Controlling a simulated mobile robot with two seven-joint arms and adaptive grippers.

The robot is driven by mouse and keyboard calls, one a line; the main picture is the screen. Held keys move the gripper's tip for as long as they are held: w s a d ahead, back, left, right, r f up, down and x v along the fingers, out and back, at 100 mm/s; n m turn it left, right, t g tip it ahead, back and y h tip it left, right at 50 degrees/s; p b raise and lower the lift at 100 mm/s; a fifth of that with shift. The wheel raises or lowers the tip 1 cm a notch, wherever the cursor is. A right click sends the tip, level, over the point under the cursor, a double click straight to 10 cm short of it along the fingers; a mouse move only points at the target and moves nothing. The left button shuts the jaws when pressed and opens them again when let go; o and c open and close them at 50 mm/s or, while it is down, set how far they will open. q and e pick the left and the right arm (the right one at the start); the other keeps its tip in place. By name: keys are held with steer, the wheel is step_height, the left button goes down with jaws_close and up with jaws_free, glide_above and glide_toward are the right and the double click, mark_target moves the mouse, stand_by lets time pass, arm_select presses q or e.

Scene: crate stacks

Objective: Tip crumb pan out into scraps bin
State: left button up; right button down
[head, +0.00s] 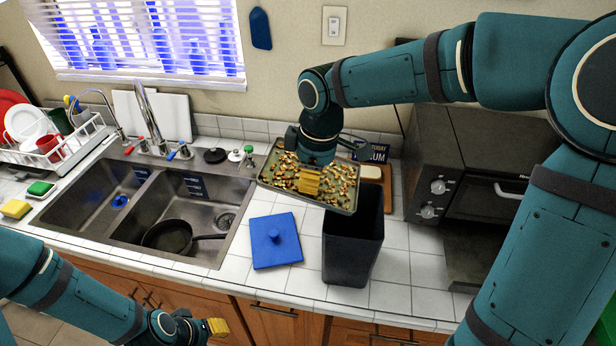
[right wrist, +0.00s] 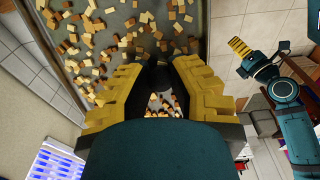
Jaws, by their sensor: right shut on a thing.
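The crumb pan (head: 266,184) is a shallow metal tray strewn with yellow, brown and pale crumbs. My right gripper (head: 311,186) is shut on it and holds it above the counter, nearly level with a slight tilt to the right. In the right wrist view the pan (right wrist: 203,30) fills the upper left, with crumbs still on it. The scraps bin (head: 350,262) is a tall black open container on the counter; the pan's right front corner overlaps its mouth in the head view.
A blue square lid (head: 275,240) with a knob lies left of the bin. A double sink (head: 125,205) with a dark frying pan (head: 172,236) is further left. A dark oven (head: 465,175) stands right. A dish rack (head: 60,150) is far left.

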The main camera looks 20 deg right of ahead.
steer(key=y, duration=0.1)
steer(key=d+t+y, duration=0.1)
steer(key=t+y, duration=0.1)
steer(key=shift+s+d+r, duration=0.3)
steer(key=shift+s, duration=0.1)
steer(key=y+b, duration=0.1)
steer(key=b, duration=0.2)
steer(key=s+d+r+t+y+b, duration=0.1)
steer(key=b, duration=0.2)
steer(key=d+t+y+b, duration=0.1)
steer(key=b, duration=0.2)
steer(key=shift+s+r+y+b, duration=0.15)
steer(key=shift+y+b, duration=0.15)
steer(key=shift+y, duration=0.1)
steer(key=shift+s+d+r+t+y+b, duration=0.15)
steer(key=shift+d+r+t+y+b, duration=0.15)
steer(key=shift+b, duration=0.65)
arm_select(q)
step_height(320, 180, down, 13)
steer(key=shift+s+d, duration=0.25)
arm_select(e)
steer(key=shift+s+d+r, duration=0.1)
steer(key=shift+r, duration=0.1)
arm_select(q)
steer(key=shift+r, duration=0.1)
steer(key=shift+s+f+b, duration=0.1)
steer(key=shift+f+b, duration=0.3)
steer(key=shift+b, duration=0.2)
